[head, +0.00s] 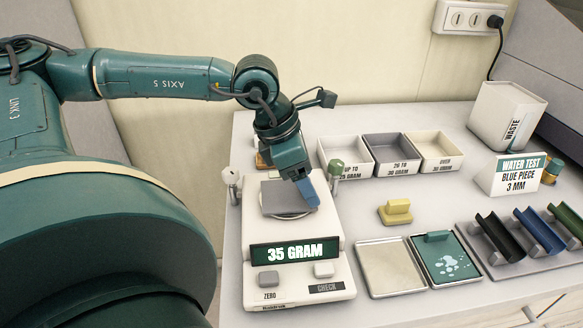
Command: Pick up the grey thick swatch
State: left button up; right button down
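A grey square swatch (281,194) lies on the round pan of the white scale (335,237), whose display (295,252) reads 35 GRAM. My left gripper (308,198) comes down from above, with its blue fingers at the right side of the swatch. From this view I cannot tell whether the fingers are apart or closed on the swatch's edge. The swatch appears to rest flat on the pan. My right gripper is not in view.
Three open trays stand behind: up to 25 gram (347,170), 26 to 30 gram (393,168), over 30 gram (437,163). A yellow block (396,212), metal plate (389,268), wet teal plate (447,275), water test sign (519,174) and waste bin (508,112) are right.

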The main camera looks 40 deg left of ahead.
pick_arm(q)
jog(key=shift+f, duration=0.15)
jog(key=c, duration=1.1)
jog(key=shift+c, duration=0.2)
